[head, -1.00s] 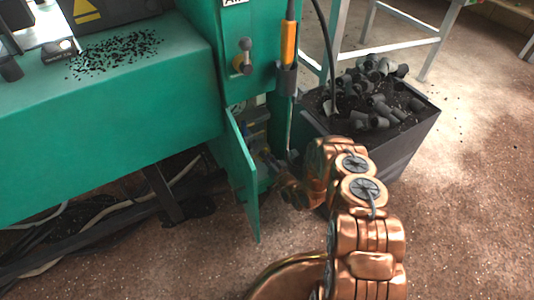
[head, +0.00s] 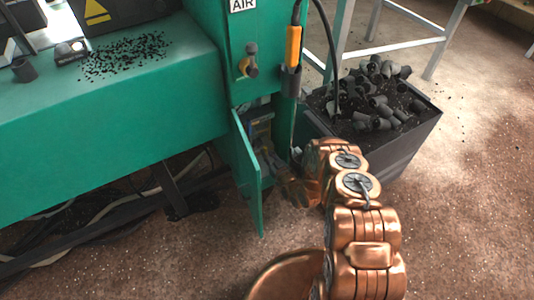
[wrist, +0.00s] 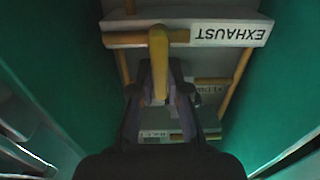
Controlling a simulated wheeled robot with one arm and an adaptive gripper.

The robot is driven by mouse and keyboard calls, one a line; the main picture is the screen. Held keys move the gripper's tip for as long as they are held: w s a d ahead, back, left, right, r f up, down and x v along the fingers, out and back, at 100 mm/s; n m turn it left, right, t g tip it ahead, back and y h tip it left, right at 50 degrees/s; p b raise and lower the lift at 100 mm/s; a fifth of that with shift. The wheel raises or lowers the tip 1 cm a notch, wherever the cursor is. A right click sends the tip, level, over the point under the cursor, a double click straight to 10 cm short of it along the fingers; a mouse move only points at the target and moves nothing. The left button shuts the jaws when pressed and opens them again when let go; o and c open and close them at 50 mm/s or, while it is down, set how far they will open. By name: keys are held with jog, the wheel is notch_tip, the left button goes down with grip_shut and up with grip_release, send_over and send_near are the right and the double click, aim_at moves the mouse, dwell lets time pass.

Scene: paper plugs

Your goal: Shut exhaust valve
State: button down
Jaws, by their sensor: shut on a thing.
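The wrist view looks into the green cabinet at a yellow valve handle (wrist: 159,62), beside a white label (wrist: 230,33) that reads EXHAUST upside down. The handle points down the picture, across the line of the brass-coloured pipe (wrist: 122,40). My gripper (wrist: 160,92) is shut on the lower end of the handle, one dark finger on each side. In the head view, my copper arm reaches into the low compartment behind the open green door (head: 246,175). The gripper's tips and the valve cannot be made out there.
Green cabinet walls (wrist: 270,85) stand close on both sides of my gripper. Further labels show lower behind the fingers, partly hidden. A dark bin (head: 400,140) of grey plugs stands right of the cabinet. An orange-handled tool (head: 293,45) hangs above.

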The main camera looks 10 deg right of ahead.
jog(key=c, duration=1.1)
grip_release()
jog(key=shift+c, duration=0.2)
jog(key=v, duration=1.2)
